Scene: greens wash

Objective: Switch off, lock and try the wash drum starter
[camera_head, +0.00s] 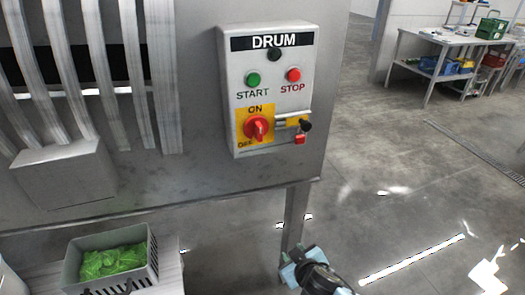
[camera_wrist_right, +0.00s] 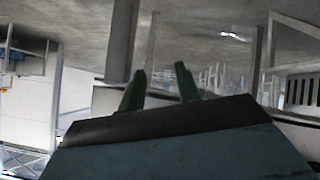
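The grey DRUM starter box (camera_head: 270,85) is fixed to a metal panel in the head view. It has a green START button (camera_head: 253,79), a red STOP button (camera_head: 293,75) and a dark round lamp (camera_head: 274,54). A red rotary handle (camera_head: 259,130) sits on a yellow ON/OFF plate; its exact setting is hard to tell. A small red padlock (camera_head: 299,139) hangs at the right, by a black knob (camera_head: 305,126). My right arm shows low in the head view, below the box. My right gripper's green fingers (camera_wrist_right: 160,88) are apart and empty. My left gripper is out of view.
A grey crate of green leaves (camera_head: 68,265) stands on a surface at lower left. A metal leg (camera_head: 296,215) runs down below the panel. A workbench with bins (camera_head: 430,45) stands far right. The floor between is open.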

